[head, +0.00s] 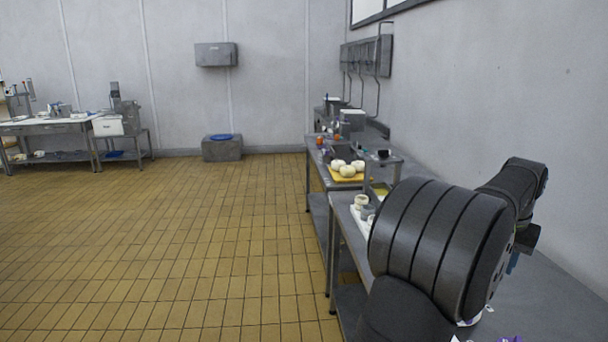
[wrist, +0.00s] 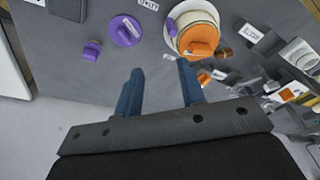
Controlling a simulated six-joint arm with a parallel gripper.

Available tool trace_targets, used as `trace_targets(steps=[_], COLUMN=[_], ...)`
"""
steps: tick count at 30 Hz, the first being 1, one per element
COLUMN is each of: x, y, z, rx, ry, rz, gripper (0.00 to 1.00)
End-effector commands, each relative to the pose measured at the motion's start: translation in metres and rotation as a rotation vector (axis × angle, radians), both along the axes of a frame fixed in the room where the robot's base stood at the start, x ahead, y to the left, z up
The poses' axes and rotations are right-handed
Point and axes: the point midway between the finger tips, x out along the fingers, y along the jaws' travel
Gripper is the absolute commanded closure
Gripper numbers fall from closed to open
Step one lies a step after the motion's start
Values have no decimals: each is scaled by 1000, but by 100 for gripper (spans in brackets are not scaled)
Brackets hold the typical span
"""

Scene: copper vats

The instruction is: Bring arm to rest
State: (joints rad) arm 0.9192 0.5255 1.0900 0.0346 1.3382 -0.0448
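My arm (head: 440,245) shows large at the right of the head view, over the grey metal table. My gripper (wrist: 158,80) shows in the wrist view with its two blue fingers well apart and nothing between them. It hangs above the grey table (wrist: 85,75). In the head view the fingers are mostly hidden behind my arm.
Beyond the fingertips lie a purple round lid (wrist: 125,31), a small purple piece (wrist: 92,49) and a cream container with an orange knobbed top (wrist: 199,38). Small labels lie nearby. Cream round items sit on a yellow board (head: 345,174). The tiled floor (head: 190,250) at left is clear.

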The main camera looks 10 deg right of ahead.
Motion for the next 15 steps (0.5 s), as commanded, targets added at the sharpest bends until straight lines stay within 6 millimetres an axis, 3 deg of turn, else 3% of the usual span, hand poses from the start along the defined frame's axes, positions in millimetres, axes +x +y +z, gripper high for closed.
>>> trace_targets(steps=[15], x=[29], y=[-8], z=[0], rx=[96], ry=[-96], rz=[-402], gripper=[64])
